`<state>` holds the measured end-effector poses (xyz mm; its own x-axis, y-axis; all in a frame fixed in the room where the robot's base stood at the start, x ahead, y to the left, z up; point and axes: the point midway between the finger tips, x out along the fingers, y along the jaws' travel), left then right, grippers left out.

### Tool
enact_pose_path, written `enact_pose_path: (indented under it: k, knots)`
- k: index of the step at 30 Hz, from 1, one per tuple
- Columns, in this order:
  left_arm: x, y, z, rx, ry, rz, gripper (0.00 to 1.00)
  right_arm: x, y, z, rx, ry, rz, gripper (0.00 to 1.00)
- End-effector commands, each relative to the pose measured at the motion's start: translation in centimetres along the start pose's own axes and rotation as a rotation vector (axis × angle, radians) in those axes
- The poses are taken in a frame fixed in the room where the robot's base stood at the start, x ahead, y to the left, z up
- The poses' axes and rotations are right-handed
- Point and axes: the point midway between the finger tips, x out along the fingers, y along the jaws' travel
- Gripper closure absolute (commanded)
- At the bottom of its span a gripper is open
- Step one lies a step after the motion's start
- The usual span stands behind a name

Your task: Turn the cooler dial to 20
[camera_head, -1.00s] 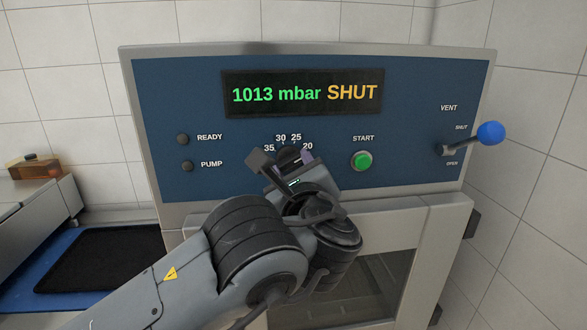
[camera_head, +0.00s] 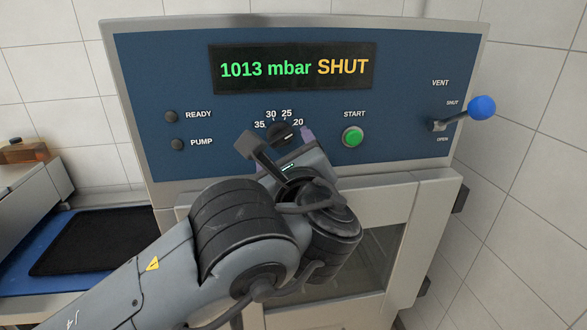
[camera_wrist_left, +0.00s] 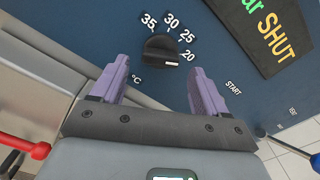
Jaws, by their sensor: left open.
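The cooler dial (camera_head: 281,132) is a black knob on the blue panel, under an arc of numbers from 35 to 20. In the left wrist view the dial (camera_wrist_left: 158,50) shows whole, its white mark on the side of the 20, near or slightly below it. I cannot tell whether it lines up exactly. My left gripper (camera_head: 279,143) is open just in front of the dial. In the left wrist view its purple fingers (camera_wrist_left: 158,72) are spread wide, with the knob beyond their tips and apparently clear of them. My right gripper is out of view.
The display (camera_head: 292,67) reads 1013 mbar SHUT. A green START button (camera_head: 352,137) and a blue-ended vent lever (camera_head: 481,107) are right of the dial. The oven door (camera_head: 420,215) is below, and a black mat (camera_head: 95,243) lies at left.

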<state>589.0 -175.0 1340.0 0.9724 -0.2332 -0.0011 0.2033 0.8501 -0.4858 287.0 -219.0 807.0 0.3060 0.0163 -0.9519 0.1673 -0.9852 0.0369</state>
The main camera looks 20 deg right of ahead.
Motion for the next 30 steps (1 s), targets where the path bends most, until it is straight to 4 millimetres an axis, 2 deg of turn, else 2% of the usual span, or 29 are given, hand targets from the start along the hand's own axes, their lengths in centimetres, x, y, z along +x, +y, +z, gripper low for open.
enact_pose_path:
  k: [6,15,21,30]
  knots:
    - [-3.9,-0.1,-0.1,-0.004,0.005,-0.003,0.26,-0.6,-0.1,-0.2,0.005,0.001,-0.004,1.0]
    - [-7.4,-0.1,-0.1,-0.002,0.003,-0.002,0.26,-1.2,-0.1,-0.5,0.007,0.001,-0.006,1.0]
    - [-8.2,0.0,0.0,-0.001,0.0,0.0,0.26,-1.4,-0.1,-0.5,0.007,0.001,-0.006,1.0]
    - [-8.4,0.0,0.0,0.0,-0.002,0.0,0.26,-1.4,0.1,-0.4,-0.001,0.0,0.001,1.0]
